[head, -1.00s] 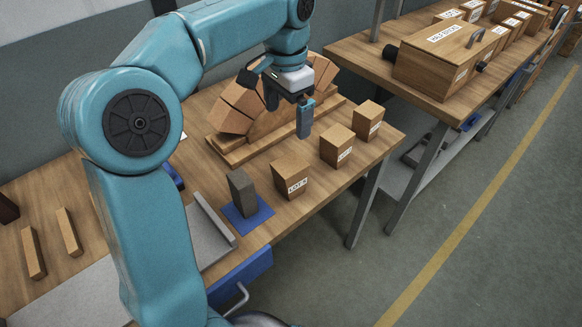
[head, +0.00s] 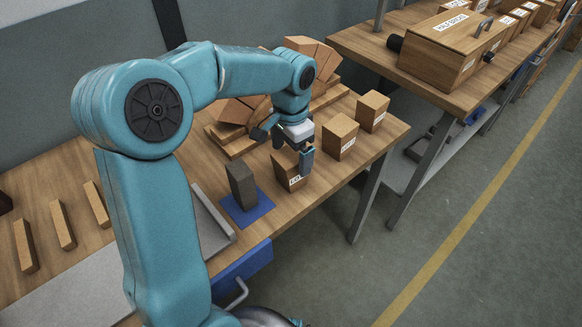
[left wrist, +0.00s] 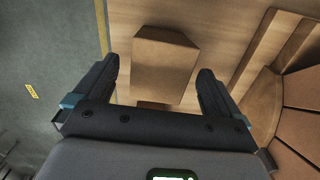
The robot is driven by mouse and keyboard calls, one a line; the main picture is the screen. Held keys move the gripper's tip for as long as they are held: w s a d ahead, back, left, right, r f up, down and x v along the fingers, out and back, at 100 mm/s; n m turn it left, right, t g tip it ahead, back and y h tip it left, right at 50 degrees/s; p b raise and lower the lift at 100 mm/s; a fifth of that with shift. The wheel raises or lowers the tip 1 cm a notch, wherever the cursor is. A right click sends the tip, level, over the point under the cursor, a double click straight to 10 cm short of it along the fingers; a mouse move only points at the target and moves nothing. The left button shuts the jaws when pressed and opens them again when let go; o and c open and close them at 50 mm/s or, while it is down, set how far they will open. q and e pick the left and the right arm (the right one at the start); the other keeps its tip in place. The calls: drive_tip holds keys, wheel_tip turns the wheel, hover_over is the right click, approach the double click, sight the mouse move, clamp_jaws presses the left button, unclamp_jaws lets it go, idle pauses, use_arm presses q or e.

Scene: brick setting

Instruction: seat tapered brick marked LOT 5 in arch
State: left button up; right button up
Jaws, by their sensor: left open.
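Three tapered bricks stand in a row along the table's front edge: a near one (head: 284,175), a middle one (head: 340,137) and a far one (head: 372,111). Each has a white label; I cannot read the lot numbers surely. My left gripper (head: 286,150) is open, just above the near brick and partly covering it. In the left wrist view a tapered brick (left wrist: 165,62) shows between the open fingers (left wrist: 158,75), untouched as far as I can tell. The arch (head: 238,112) stands behind, its middle hidden by my arm; its bricks also show in the left wrist view (left wrist: 295,100).
A grey block (head: 241,186) stands on a blue mat (head: 262,208) left of the near brick. A metal tray (head: 213,225) and several wooden strips (head: 62,226) lie farther left. A second table (head: 450,95) holds a labelled wooden box (head: 452,48).

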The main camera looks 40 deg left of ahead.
use_arm(q)
drive_tip(key=shift+f, duration=0.7)
drive_tip(key=shift+s+r, duration=0.1)
drive_tip(key=c, duration=1)
drive_tip(key=shift+c, duration=1.3)
